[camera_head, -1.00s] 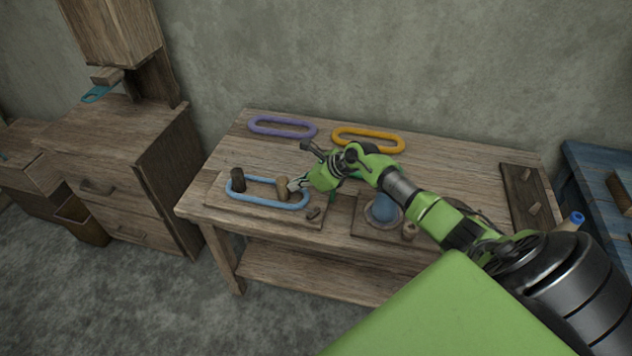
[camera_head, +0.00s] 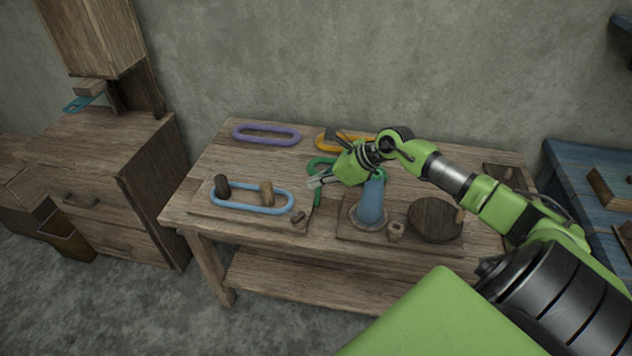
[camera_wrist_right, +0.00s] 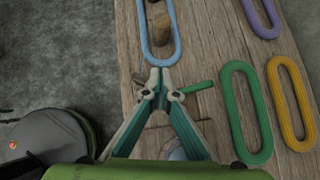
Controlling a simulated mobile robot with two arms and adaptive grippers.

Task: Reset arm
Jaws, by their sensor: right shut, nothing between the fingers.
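My right gripper (camera_head: 314,182) is shut and empty above the wooden table (camera_head: 215,165), a little right of the blue loop (camera_head: 251,208). The blue loop lies around two wooden pegs, a dark one (camera_head: 222,186) and a lighter one (camera_head: 267,194), on a low board. In the right wrist view, the gripper fingertips (camera_wrist_right: 160,92) are together just below the end of the blue loop (camera_wrist_right: 175,45) in the picture; I cannot tell the height between them. My left gripper is not in view.
A purple loop (camera_head: 266,134), an orange loop (camera_head: 330,139) and a green loop (camera_head: 316,166) lie toward the table's back. A blue cone (camera_head: 371,202) and a round wooden disc (camera_head: 435,219) stand front right. A drawer cabinet (camera_head: 100,190) is left, a blue table (camera_head: 580,170) right.

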